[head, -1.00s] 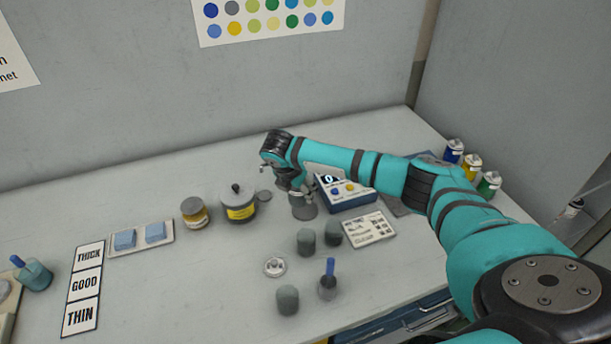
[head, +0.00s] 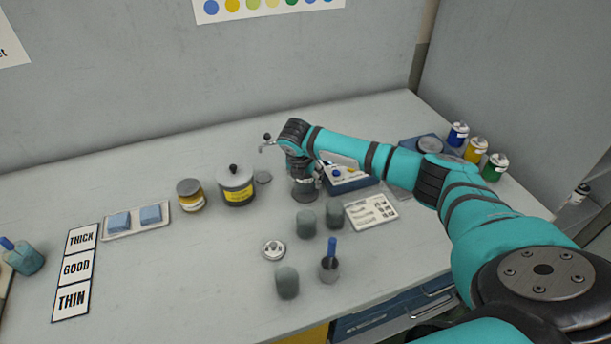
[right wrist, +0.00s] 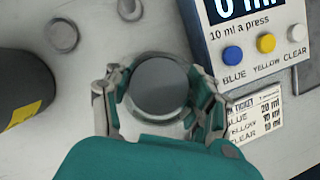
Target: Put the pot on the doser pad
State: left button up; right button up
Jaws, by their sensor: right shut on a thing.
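My right gripper (right wrist: 160,104) is shut around a grey round pot (right wrist: 158,88), with one finger on each side, in the right wrist view. In the head view the pot (head: 304,188) is upright at the left of the doser, partly covered by the gripper. The blue and white doser (head: 350,179) has a display and buttons; they also show in the right wrist view (right wrist: 255,40). The doser pad cannot be clearly made out beneath the pot, and whether the pot touches it cannot be told. My left gripper is out of view.
A lidded pot with a yellow label (head: 236,186) and a jar (head: 190,195) stand left of the gripper. Grey cups (head: 306,224) and a blue-handled brush (head: 329,262) stand in front. A printed card (head: 371,211) lies near the doser.

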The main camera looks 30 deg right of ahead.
jog(key=shift+f, duration=0.6)
jog(key=shift+f, duration=0.3)
jog(key=o, duration=1.4)
jog(key=shift+c, duration=0.2)
jog(key=shift+o, duration=0.5)
jog(key=shift+o, duration=1.2)
notch_tip(320, 180, up, 11)
jog(key=p, duration=1.2)
